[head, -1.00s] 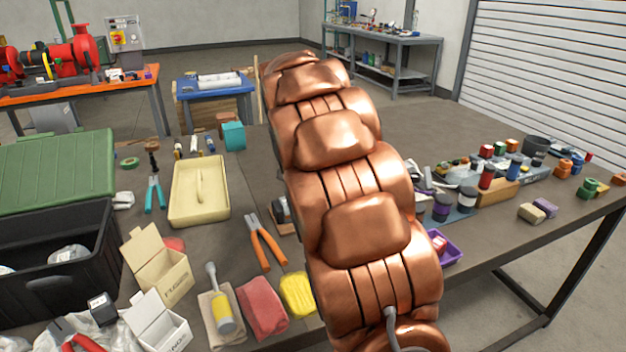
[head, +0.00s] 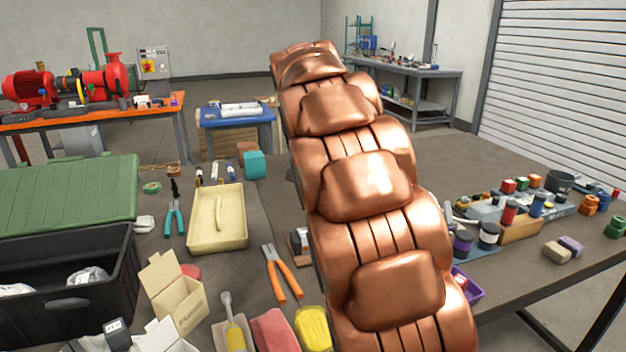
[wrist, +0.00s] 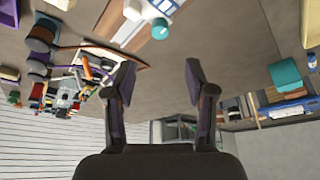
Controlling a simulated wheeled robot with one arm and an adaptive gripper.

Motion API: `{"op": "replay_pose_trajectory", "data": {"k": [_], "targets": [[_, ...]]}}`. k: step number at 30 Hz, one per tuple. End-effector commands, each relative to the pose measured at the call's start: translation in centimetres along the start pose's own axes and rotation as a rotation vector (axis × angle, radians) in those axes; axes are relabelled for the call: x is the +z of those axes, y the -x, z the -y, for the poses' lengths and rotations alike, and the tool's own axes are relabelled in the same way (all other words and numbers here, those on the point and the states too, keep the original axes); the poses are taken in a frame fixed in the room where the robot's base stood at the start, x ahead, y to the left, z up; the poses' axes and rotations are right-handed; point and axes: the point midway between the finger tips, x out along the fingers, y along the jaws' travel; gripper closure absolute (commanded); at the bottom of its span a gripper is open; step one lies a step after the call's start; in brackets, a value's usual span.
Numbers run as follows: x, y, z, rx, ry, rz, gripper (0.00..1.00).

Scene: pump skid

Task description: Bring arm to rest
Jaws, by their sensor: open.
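My copper-coloured arm (head: 365,190) rises across the middle of the head view and hides part of the workbench behind it. My gripper (wrist: 163,90) shows in the wrist view with its two dark fingers apart and nothing between them. The wrist view looks tilted or upside down, with the grey workbench top (wrist: 170,60) in its upper part. The fingers touch nothing that I can see. The gripper is not visible in the head view.
On the bench left of my arm are a black crate (head: 60,305) with a green lid (head: 70,190), a cream tray (head: 203,235) and orange-handled pliers (head: 285,280). Right of it are a purple bin (head: 468,287) and several jars. An orange table (head: 60,120) stands behind.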

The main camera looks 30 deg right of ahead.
Motion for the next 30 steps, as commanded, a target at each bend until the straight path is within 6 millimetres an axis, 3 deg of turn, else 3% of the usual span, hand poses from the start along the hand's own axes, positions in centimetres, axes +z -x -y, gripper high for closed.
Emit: {"op": "replay_pose_trajectory", "data": {"k": [7, 11, 17, 30], "targets": [[0.1, 0.0, 0.0, 0.000, 0.002, 0.002, 0.45], [1.4, 0.0, -0.3, 0.004, 0.029, 0.020, 0.45], [6.4, -0.1, -1.8, 0.010, 0.144, 0.090, 0.45], [20.1, -0.8, -6.8, -0.003, 0.464, 0.278, 0.45]]}}
